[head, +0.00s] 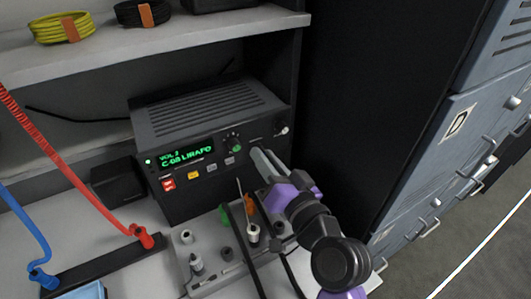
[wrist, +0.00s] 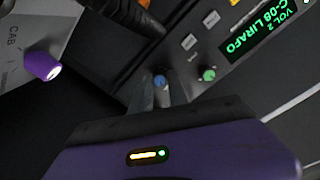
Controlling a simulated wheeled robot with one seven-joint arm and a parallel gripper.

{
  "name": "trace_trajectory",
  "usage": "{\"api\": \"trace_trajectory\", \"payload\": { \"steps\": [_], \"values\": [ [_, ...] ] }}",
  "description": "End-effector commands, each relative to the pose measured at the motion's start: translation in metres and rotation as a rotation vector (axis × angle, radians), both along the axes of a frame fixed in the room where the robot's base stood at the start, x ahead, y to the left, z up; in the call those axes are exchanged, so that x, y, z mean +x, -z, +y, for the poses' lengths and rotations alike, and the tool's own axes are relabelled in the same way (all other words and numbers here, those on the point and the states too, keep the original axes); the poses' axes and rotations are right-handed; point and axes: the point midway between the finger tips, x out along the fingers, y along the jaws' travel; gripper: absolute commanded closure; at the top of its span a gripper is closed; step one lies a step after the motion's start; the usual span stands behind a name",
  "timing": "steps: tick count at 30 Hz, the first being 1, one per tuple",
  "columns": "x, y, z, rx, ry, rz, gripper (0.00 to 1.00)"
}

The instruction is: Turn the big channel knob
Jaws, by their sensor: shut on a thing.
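The dark radio (head: 215,105) stands on the counter, its green display (head: 187,153) reading "VOL 2" and "C-08 LIRAFO". My gripper (head: 259,160) reaches the right part of its front from the lower right. In the wrist view my gripper (wrist: 160,92) is shut on a dark knob with a blue face (wrist: 160,81), one finger on each side. A smaller green-faced knob (wrist: 208,74) sits beside it, nearer the display. In the head view my fingers cover the gripped knob, and I cannot read its label.
A grey panel (head: 198,278) with switches and levers stands in front of the radio, close under my arm. A shelf (head: 150,40) hangs above; a dark cabinet side (head: 375,90) stands right.

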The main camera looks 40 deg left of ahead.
Motion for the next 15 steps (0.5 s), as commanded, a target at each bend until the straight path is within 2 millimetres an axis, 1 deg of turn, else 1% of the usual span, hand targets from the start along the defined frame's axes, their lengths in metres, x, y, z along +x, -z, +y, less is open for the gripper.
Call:
{"api": "trace_trajectory", "payload": {
  "steps": [1,6,15],
  "values": [
    [0.0009,-0.0026,-0.0012,0.014,0.002,0.037,1.0],
    [0.0014,-0.0024,-0.0012,0.065,0.003,0.158,1.0],
    [0.0015,-0.0013,-0.0013,0.127,0.002,0.307,1.0]
  ]
}}
